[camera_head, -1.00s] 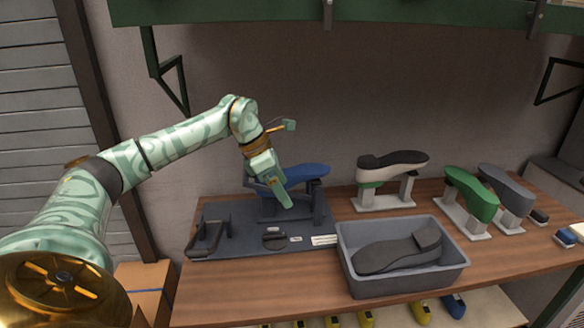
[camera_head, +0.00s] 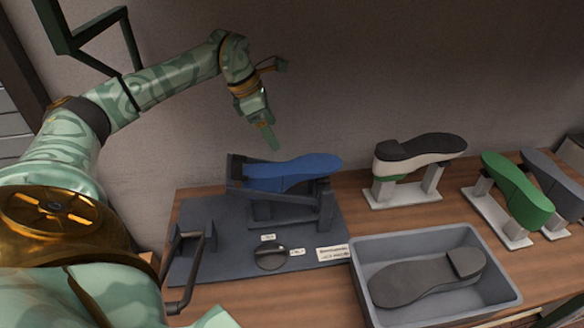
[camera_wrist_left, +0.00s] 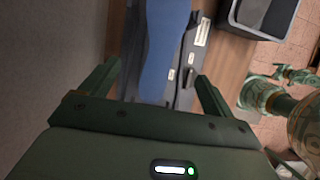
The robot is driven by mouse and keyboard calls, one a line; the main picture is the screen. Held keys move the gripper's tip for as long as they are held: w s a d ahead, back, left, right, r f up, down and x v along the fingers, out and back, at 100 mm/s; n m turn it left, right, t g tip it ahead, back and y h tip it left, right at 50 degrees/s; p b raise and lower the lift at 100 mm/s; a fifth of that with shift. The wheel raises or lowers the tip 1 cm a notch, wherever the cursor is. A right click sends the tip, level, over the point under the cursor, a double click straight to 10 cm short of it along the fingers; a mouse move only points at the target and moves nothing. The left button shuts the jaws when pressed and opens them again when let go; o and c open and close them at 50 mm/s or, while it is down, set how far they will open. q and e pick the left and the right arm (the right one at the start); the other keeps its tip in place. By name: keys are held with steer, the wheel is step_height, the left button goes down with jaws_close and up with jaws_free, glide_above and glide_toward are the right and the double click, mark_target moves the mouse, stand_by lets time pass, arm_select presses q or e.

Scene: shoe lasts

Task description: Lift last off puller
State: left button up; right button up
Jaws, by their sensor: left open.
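A blue last (camera_head: 295,172) lies sole up on the dark puller (camera_head: 325,210), which stands on a dark base plate. In the left wrist view the blue last (camera_wrist_left: 165,45) runs lengthwise between the fingers. My left gripper (camera_head: 268,138) is in the air above and a little left of the last, pointing down. It is open and empty, with its fingers (camera_wrist_left: 156,80) spread either side of the last and apart from it. Green patterned arm parts show at the right of the wrist view, but my right gripper's jaws cannot be made out.
A grey bin (camera_head: 420,236) holding a dark sole (camera_head: 425,280) stands right of the puller. A handle frame (camera_head: 187,262) stands at the plate's left. A black-and-white last (camera_head: 420,150), a green last (camera_head: 517,188) and a grey last (camera_head: 553,180) stand on supports.

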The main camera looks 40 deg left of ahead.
arm_select(q)
glide_toward(293, 166)
steer(key=x, duration=0.4)
steer(key=shift+w+a+f+b, duration=0.1)
steer(key=shift+w+f+b, duration=0.1)
steer(key=shift+f+b, duration=0.15)
steer(key=x, duration=0.4)
steer(key=shift+s+d+f, duration=0.1)
steer(key=shift+d+f, duration=0.15)
steer(key=shift+d, duration=0.05)
steer(key=shift+w+f, duration=0.2)
steer(key=shift+f, duration=0.25)
steer(key=shift+s+r, duration=0.1)
steer(key=shift+c, duration=0.2)
steer(key=c, duration=1.5)
steer(key=shift+r, duration=0.1)
